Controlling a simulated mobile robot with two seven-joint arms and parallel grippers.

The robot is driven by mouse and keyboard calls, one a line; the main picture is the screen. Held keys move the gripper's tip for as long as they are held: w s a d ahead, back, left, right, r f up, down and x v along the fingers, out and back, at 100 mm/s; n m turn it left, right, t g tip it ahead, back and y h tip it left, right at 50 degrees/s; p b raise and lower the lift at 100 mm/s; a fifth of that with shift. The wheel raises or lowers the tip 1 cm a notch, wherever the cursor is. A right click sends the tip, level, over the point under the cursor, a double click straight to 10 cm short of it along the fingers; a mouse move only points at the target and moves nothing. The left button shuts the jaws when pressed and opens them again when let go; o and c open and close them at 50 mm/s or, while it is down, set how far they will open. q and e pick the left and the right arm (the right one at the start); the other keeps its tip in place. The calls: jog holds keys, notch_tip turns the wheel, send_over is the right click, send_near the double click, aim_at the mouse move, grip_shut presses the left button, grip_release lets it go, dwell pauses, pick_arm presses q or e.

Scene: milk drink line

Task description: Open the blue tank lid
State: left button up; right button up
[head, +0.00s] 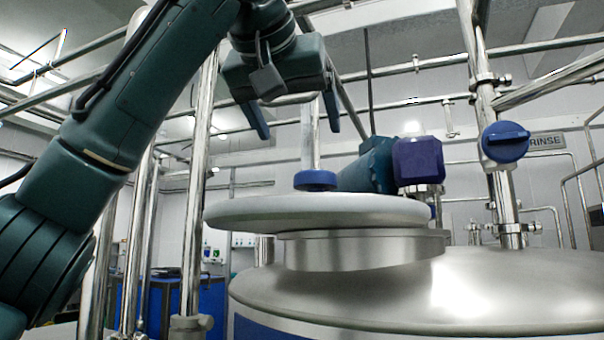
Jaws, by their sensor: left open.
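The tank (420,290) is a broad steel vessel at the lower right, with a blue band low on its side. Its pale, round, flat lid (250,212) lies over the raised steel neck (360,252) and overhangs it on the left. A blue round knob (315,180) stands on top of the lid. My left gripper (300,132) is above the knob, fingers apart and pointing down, with nothing between them. It looks clear of the knob, though depth is hard to judge. My right gripper is out of view.
A teal motor (367,168) with a purple-blue end box (418,160) shows just right of the knob. A blue valve handle (505,142) sits on a steel pipe beside a RINSE sign (547,141). Vertical pipes (195,200) stand left of the lid.

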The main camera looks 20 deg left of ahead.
aim_at(313, 171)
pick_arm(q)
jog(key=p+x, duration=0.2)
jog(key=x, duration=0.9)
jog(key=shift+w+a+p, duration=0.15)
jog(key=shift+w+p, duration=0.25)
jog(key=shift+w+f, duration=0.3)
jog(key=shift+w, duration=0.25)
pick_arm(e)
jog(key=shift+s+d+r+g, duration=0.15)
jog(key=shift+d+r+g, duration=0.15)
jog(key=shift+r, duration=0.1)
pick_arm(q)
jog(key=shift+c, duration=0.4)
